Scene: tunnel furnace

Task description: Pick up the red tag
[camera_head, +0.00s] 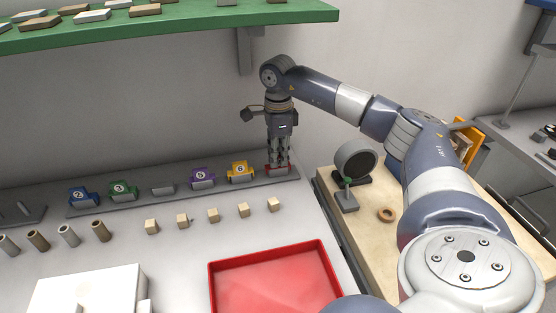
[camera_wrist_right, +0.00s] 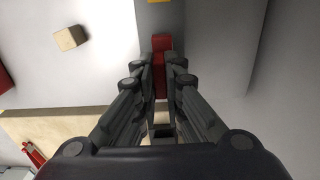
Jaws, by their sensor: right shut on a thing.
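The red tag (camera_head: 285,169) is at the right end of the grey strip (camera_head: 130,202) at the back of the bench. My right gripper (camera_head: 278,166) points down over it, with its fingers shut on the tag. In the right wrist view the red tag (camera_wrist_right: 160,62) shows between the fingertips of my right gripper (camera_wrist_right: 161,72). Much of the tag is hidden by the fingers in the head view. I cannot tell whether it still touches the strip. My left gripper is not in view.
Blue (camera_head: 84,195), green (camera_head: 122,190), purple (camera_head: 202,177) and yellow (camera_head: 240,171) tags stand along the strip, left of my gripper. Several wooden cubes (camera_head: 213,215) lie in front. A red tray (camera_head: 275,278) is nearer. A green shelf (camera_head: 170,28) hangs above left.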

